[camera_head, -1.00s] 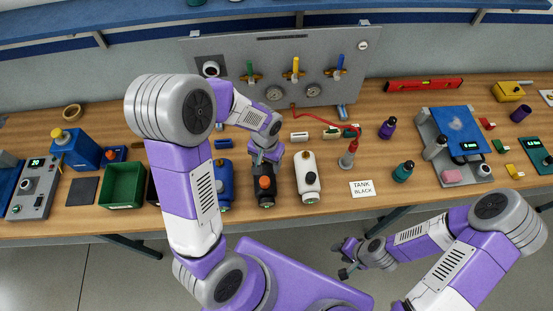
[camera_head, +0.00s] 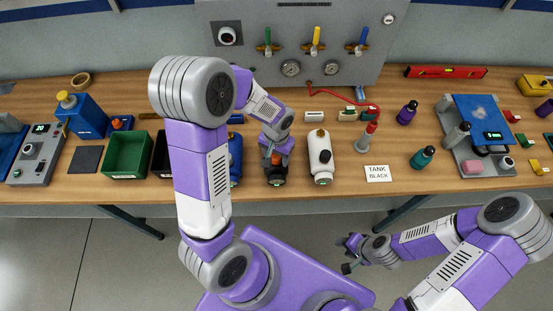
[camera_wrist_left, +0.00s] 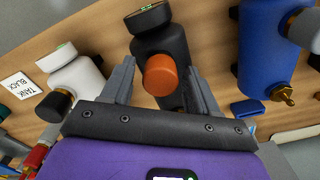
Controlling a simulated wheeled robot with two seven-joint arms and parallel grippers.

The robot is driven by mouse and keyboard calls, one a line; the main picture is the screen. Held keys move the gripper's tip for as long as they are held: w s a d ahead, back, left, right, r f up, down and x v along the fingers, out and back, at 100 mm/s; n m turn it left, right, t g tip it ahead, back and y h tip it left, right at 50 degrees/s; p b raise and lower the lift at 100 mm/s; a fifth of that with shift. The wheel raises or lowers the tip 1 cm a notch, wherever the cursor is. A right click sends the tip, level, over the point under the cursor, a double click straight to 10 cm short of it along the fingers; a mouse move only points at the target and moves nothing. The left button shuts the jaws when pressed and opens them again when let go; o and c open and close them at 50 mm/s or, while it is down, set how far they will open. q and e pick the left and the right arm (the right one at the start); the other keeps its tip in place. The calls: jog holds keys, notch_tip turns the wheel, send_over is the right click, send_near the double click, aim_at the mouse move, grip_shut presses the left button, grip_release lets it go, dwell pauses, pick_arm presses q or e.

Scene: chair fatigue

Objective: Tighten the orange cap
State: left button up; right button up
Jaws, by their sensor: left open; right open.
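The orange cap (camera_wrist_left: 160,75) sits on the black tank (camera_wrist_left: 162,38) in the left wrist view. The cap (camera_head: 276,159) is partly hidden by my left gripper in the head view, and the black tank (camera_head: 276,179) shows below it. My left gripper (camera_wrist_left: 160,66) is open, with one finger on each side of the cap. Gaps show between the fingers and the cap in that view. My left gripper also shows in the head view (camera_head: 277,150). My right gripper (camera_head: 349,256) is open and empty in front of the table.
A white tank (camera_head: 321,158) stands right of the black tank, and a blue tank (camera_head: 235,160) stands left, partly behind my arm. A "TANK BLACK" card (camera_head: 378,173) lies to the right. A valve panel (camera_head: 316,45) stands behind.

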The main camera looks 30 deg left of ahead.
pick_arm(q)
jog(key=shift+s+r, duration=0.1)
jog(key=shift+s, duration=0.05)
jog(key=shift+n+b, duration=0.3)
jog(key=shift+n, duration=1.8)
